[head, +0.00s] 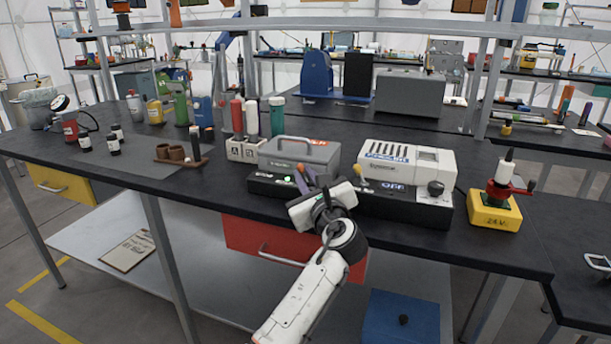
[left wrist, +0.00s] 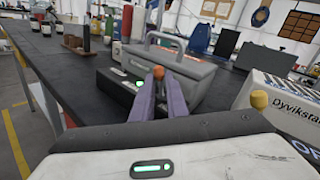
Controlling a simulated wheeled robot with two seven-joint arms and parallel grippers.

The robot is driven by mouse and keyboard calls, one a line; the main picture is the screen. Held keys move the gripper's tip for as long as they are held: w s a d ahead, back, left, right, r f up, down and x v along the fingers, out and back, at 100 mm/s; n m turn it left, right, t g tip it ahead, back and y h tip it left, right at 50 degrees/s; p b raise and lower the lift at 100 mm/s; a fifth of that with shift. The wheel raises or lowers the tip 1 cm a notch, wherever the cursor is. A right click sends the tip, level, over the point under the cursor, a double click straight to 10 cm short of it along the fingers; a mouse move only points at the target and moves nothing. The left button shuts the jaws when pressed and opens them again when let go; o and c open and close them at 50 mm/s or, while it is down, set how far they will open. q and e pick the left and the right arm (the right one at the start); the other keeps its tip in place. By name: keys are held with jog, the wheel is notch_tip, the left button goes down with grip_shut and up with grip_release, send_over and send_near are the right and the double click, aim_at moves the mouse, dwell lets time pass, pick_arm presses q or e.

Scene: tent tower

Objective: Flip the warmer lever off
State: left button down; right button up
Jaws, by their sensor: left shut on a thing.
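My left gripper (head: 306,176) has its purple fingers closed together at the front of a black base with a lit green light (head: 287,179). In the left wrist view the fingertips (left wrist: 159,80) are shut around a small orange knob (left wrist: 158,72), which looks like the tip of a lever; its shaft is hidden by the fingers. A grey metal box with a handle (head: 299,154) sits on this base. To its right, a white slotted unit (head: 408,165) stands on a black base marked OFF, with a yellow-knobbed lever (left wrist: 259,99). My right gripper is not in view.
A yellow block with a red crank (head: 495,211) stands at the right. Red, white and green cylinders (head: 251,118) stand behind left of the grey box. A red drawer (head: 262,242) is below the bench edge. The bench front (head: 225,190) left of the base is clear.

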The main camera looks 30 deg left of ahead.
pick_arm(q)
jog(key=shift+a+r+n+p, duration=0.1)
jog(key=shift+r+n+p, duration=0.15)
jog(key=shift+p, duration=0.65)
jog(key=shift+f, duration=0.3)
jog(key=c, duration=2)
grip_release()
jog(key=shift+s, duration=0.1)
jog(key=shift+s+d, duration=0.1)
jog(key=shift+d, duration=0.1)
jog(key=v, duration=1)
jog(key=shift+a, duration=0.1)
